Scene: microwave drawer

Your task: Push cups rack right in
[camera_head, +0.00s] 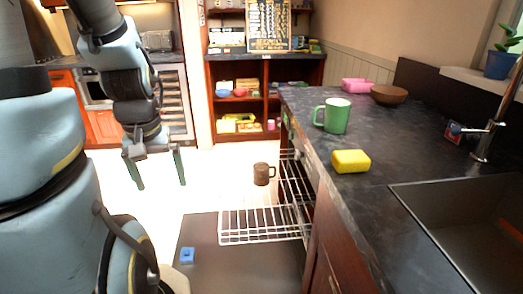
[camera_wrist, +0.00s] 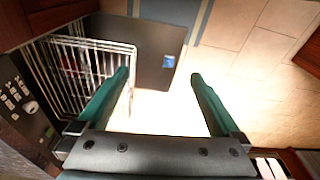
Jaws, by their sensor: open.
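The cups rack (camera_head: 264,241) is a white wire rack. It sticks out from under the counter, above the lowered dark door (camera_head: 215,255). A brown mug (camera_head: 263,174) shows at the rack's far left side; I cannot tell exactly how it is supported. In the wrist view the rack (camera_wrist: 100,43) is at the left, partly behind the left finger, with a dim reddish thing inside. My gripper (camera_head: 160,185) is open and empty, pointing down, left of the rack and apart from it. Its two green fingers are spread in the wrist view (camera_wrist: 160,74).
A blue block (camera_head: 187,255) lies on the door. The counter (camera_head: 375,195) at right holds a green mug (camera_head: 333,115), a yellow sponge (camera_head: 350,161), a brown bowl (camera_head: 390,95) and a sink (camera_head: 470,225). Bright floor left of the rack is clear. Shelves (camera_head: 265,70) stand behind.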

